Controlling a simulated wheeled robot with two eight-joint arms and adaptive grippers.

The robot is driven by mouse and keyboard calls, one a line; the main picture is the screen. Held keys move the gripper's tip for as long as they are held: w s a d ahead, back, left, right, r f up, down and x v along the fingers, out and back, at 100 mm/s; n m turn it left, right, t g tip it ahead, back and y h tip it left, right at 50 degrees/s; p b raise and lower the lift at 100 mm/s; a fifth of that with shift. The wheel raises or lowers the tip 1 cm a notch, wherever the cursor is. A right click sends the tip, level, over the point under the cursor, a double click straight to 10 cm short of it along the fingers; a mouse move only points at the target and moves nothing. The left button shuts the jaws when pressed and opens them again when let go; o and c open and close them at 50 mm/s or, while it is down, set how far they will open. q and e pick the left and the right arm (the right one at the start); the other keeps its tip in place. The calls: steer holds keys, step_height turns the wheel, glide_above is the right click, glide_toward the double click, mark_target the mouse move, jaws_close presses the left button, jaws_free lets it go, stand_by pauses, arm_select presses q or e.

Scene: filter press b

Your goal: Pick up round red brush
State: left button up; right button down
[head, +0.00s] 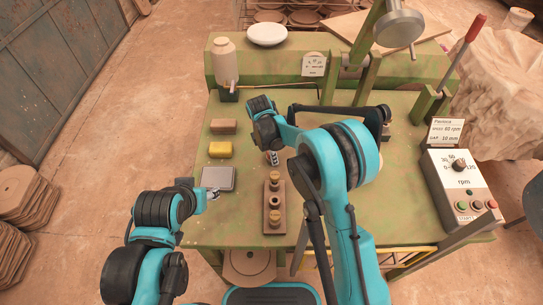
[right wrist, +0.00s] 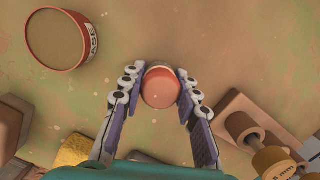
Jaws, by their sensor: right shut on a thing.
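A round red brush (right wrist: 160,90) with a paler band sits between the two fingers of my right gripper (right wrist: 157,92) in the right wrist view, and the fingers close on its sides. In the head view my right gripper (head: 272,158) points down over the green table; the brush is not clear there, hidden by the gripper and arm. My left gripper (head: 212,194) is low at the left by a grey plate (head: 218,179); its fingers are too small to tell open or shut.
A yellow sponge (head: 220,149) and brown block (head: 223,126) lie left of my right gripper. A wooden stand with brass knobs (head: 274,206) is just in front. A red-rimmed round tub (right wrist: 55,40) is nearby. A control box (head: 460,190) stands at the right.

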steer(key=shift+r+p, duration=0.3)
steer(key=shift+r, duration=0.2)
steer(key=r+p, duration=0.1)
steer(key=r, duration=0.1)
steer(key=d+r, duration=0.1)
steer(key=r, duration=0.1)
steer(key=shift+s+p, duration=0.2)
steer(key=shift+p, duration=0.15)
steer(key=s+d+r+p, duration=0.2)
steer(key=s+d+r, duration=0.3)
steer(key=d, duration=0.4)
steer(key=shift+s+r+p, duration=0.3)
steer(key=shift+r+p, duration=0.05)
steer(key=shift+r, duration=0.15)
steer(key=c, duration=2.1)
jaws_free()
steer(key=shift+c, duration=0.2)
